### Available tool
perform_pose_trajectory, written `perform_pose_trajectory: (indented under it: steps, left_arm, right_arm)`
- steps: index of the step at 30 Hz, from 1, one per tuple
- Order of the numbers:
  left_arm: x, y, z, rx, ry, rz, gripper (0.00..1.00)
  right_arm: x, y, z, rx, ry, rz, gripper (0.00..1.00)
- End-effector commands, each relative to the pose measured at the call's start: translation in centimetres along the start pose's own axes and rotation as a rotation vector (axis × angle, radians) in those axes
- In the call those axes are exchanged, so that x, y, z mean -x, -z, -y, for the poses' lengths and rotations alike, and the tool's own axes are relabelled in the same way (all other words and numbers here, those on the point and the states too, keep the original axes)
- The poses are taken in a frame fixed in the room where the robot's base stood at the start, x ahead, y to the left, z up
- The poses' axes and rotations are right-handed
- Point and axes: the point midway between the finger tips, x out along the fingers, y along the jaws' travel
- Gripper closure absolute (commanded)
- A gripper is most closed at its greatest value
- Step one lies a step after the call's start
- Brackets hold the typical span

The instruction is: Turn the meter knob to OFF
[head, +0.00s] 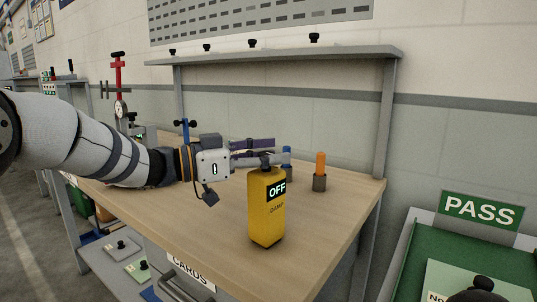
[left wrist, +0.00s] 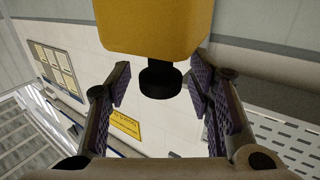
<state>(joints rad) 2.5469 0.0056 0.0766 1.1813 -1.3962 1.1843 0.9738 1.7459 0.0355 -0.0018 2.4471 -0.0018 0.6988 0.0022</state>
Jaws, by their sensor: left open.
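The yellow meter (head: 266,222) stands upright on the wooden bench, near its front edge. Its dark display (head: 277,190) reads OFF in white letters; the smaller lettering below is hard to read. A black knob (head: 265,161) sits on its top. My left gripper (head: 276,150) reaches in from the left at the height of the knob, its fingers open. In the left wrist view the black knob (left wrist: 160,80) lies between the two open fingers, with a gap on each side, and the yellow body (left wrist: 153,28) shows above it. My right gripper is not in view.
Behind the meter on the bench (head: 340,204) stand an orange-topped holder (head: 320,172) and a blue one partly hidden by my gripper. A shelf (head: 280,56) with black knobs runs above. A green tray (head: 405,288) with a PASS sign (head: 479,210) is at right.

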Motion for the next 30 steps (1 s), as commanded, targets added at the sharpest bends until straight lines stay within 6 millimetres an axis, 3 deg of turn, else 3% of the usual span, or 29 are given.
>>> perform_pose_trajectory:
  steps: [4, 12, 15, 20, 30]
  left_arm:
    - [1.6, 0.1, 0.1, 0.000, 0.002, 0.000, 0.52]
    - [8.8, 0.1, 0.1, 0.000, 0.003, -0.002, 0.52]
    - [10.6, 0.0, 0.1, 0.001, 0.001, -0.002, 0.52]
    - [11.9, 0.0, 0.0, 0.000, -0.001, -0.001, 0.52]
    - [12.0, 0.0, 0.0, 0.000, 0.000, 0.000, 0.52]
  right_arm:
    - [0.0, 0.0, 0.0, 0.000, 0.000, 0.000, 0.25]
    - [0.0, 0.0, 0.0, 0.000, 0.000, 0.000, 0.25]
    - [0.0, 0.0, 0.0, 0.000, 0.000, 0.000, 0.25]
    - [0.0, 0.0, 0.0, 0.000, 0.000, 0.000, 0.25]
    - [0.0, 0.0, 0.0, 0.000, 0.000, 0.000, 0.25]
